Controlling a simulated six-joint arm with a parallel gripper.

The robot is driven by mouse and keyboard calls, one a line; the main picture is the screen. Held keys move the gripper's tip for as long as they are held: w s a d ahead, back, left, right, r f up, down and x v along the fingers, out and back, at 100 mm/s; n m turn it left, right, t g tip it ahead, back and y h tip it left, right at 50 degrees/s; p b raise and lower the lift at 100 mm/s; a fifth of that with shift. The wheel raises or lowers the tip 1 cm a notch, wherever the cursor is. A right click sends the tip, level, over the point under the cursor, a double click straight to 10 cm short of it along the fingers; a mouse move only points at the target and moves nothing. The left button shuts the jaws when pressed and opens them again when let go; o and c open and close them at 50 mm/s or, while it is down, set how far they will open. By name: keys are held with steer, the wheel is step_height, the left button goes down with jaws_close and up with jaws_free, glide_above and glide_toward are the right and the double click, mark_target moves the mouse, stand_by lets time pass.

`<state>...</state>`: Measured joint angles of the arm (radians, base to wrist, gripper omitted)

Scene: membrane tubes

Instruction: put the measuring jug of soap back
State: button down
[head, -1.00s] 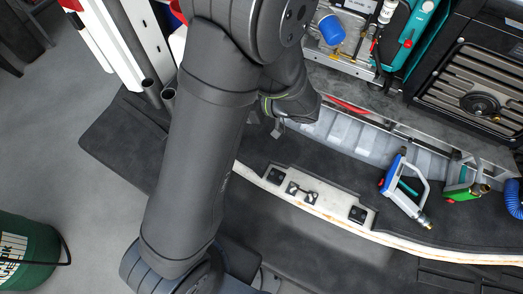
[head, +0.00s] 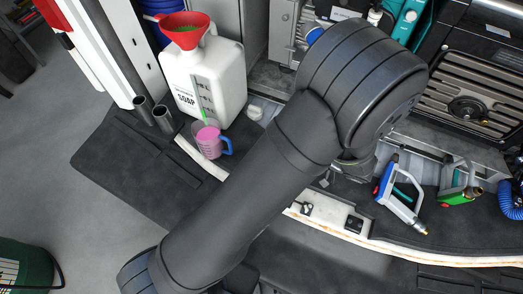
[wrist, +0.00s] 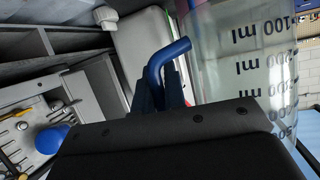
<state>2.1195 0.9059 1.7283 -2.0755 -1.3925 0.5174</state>
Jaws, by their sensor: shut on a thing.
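In the wrist view, my gripper (wrist: 170,92) is shut at the blue handle (wrist: 168,56) of a clear measuring jug (wrist: 235,70) with black ml marks. The jug fills the upper right there, partly cut off by the frame and by my gripper body. In the head view, a measuring jug (head: 208,142) with pink liquid and a blue handle shows in front of the white soap canister (head: 205,88), near the pale strip. It looks upright. My gripper is hidden behind my arm there, so I cannot tell from the views whether both show the same jug.
A red funnel (head: 186,27) sits on top of the canister. Two dark pipe ends (head: 153,113) stand to its left. A blue-and-white spray tool (head: 401,190) and a green one (head: 461,188) lie at the right. The black mat (head: 140,170) has bare room at the left.

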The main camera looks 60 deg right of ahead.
steer(key=w+d+f, duration=0.1)
steer(key=w+f, duration=0.1)
steer(key=w+d+f, duration=0.1)
steer(key=w, duration=0.2)
steer(key=w+d+f, duration=0.2)
steer(key=w, duration=0.1)
steer(key=shift+w+f, duration=0.25)
steer(key=shift+f, duration=0.05)
steer(key=shift+w+d+f, duration=0.1)
steer(key=shift+f, duration=1.95)
steer(key=shift+f, duration=0.3)
